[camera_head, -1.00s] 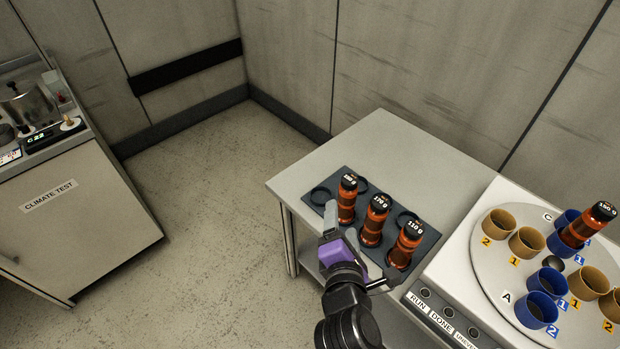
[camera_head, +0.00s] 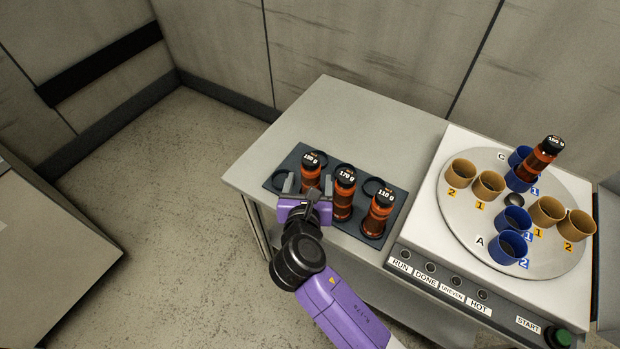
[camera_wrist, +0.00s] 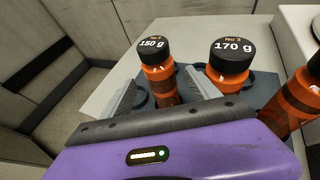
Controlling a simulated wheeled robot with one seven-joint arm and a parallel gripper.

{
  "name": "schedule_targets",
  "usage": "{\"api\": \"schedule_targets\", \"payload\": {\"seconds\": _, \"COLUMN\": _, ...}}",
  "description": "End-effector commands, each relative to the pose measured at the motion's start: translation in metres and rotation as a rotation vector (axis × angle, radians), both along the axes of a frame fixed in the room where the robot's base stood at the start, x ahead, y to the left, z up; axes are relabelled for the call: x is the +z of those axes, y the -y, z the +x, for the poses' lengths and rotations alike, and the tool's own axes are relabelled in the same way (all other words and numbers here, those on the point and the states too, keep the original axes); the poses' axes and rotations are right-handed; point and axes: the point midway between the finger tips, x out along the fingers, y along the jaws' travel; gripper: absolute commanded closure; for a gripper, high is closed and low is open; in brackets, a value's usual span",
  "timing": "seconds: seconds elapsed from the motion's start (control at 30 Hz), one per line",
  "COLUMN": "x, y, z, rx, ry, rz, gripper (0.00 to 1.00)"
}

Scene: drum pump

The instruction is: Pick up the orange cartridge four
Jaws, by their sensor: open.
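Several orange cartridges with black caps show. Three stand upright in the dark rack (camera_head: 282,165): the left one (camera_head: 309,178), the middle one marked 170 g (camera_head: 343,207) and the right one (camera_head: 377,217). Another cartridge (camera_head: 533,163) leans in a blue cup on the round plate. I cannot tell which is number four; the middle cap reads No 3 in the wrist view (camera_wrist: 231,75), and the left cap's number is unclear. My gripper (camera_head: 301,190) is open at the rack's front edge. In the wrist view the left cartridge (camera_wrist: 161,85) shows between its fingers, apparently not gripped.
The white machine (camera_head: 440,235) with brown and blue cups on its round plate (camera_head: 470,235) stands right of the rack. Its front has lamps and a green START button (camera_head: 558,337). The grey table (camera_head: 340,115) is clear behind the rack. A cabinet (camera_head: 50,260) stands left.

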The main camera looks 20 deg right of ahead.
Motion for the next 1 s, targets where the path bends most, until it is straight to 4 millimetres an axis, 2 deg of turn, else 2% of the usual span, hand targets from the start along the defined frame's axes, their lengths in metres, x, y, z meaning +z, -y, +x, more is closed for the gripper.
{"api": "schedule_targets", "payload": {"seconds": 0.27, "x": -0.009, "y": 0.010, "z": 0.018, "rx": -0.001, "ry": 0.000, "rz": 0.000, "gripper": 0.30}}
{"api": "schedule_targets", "payload": {"seconds": 0.6, "x": -0.027, "y": 0.029, "z": 0.058, "rx": -0.001, "ry": 0.002, "rz": 0.001, "gripper": 0.30}}
{"api": "schedule_targets", "payload": {"seconds": 0.93, "x": -0.029, "y": 0.032, "z": 0.063, "rx": 0.000, "ry": 0.001, "rz": 0.003, "gripper": 0.30}}
{"api": "schedule_targets", "payload": {"seconds": 1.0, "x": -0.029, "y": 0.032, "z": 0.063, "rx": 0.000, "ry": 0.001, "rz": 0.003, "gripper": 0.41}}
